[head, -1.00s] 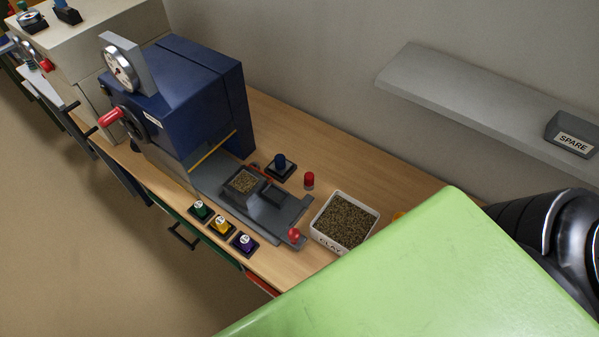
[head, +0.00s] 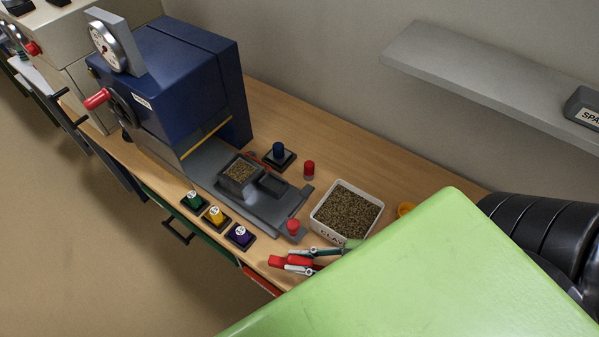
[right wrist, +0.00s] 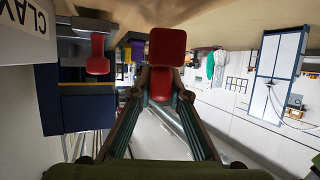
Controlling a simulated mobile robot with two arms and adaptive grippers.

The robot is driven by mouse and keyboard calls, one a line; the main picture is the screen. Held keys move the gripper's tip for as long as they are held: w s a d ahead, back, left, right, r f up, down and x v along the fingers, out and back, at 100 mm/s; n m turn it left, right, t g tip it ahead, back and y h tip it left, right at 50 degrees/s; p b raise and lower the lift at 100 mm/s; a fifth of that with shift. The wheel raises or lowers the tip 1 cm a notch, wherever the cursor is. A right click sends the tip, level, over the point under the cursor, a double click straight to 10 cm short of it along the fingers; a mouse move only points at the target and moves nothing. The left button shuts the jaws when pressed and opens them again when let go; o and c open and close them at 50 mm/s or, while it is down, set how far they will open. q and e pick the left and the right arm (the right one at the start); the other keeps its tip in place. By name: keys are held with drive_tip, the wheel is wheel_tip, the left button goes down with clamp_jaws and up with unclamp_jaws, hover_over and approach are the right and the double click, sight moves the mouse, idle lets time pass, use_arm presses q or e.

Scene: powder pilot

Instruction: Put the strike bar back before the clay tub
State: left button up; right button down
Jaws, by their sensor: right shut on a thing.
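The clay tub (head: 320,231), white and filled with brown granules, stands on the wooden bench; its lettered wall also shows in the right wrist view (right wrist: 22,25). My right gripper (head: 303,260) is low over the bench's front edge, in front of the tub. It is shut on the strike bar (head: 277,261), a red piece whose blocky end sticks out past the fingertips. In the right wrist view the red bar (right wrist: 166,48) lies between and beyond the fingertips (right wrist: 155,92). Whether the bar touches the bench I cannot tell. My left gripper is out of view.
Green, yellow and purple knobbed pieces (head: 239,235) line the front edge. A red cylinder (head: 309,168) stands behind. My green arm link hides the bench's right part.

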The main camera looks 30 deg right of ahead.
sight(300, 264)
drive_tip(key=f, duration=0.1)
drive_tip(key=f+b, duration=0.2)
drive_tip(key=f, duration=0.1)
drive_tip(key=shift+w+d+f, duration=0.1)
drive_tip(key=shift+w+d, duration=0.1)
drive_tip(key=shift+w, duration=0.2)
drive_tip(key=shift+f, duration=0.1)
drive_tip(key=c, duration=1.9)
unclamp_jaws()
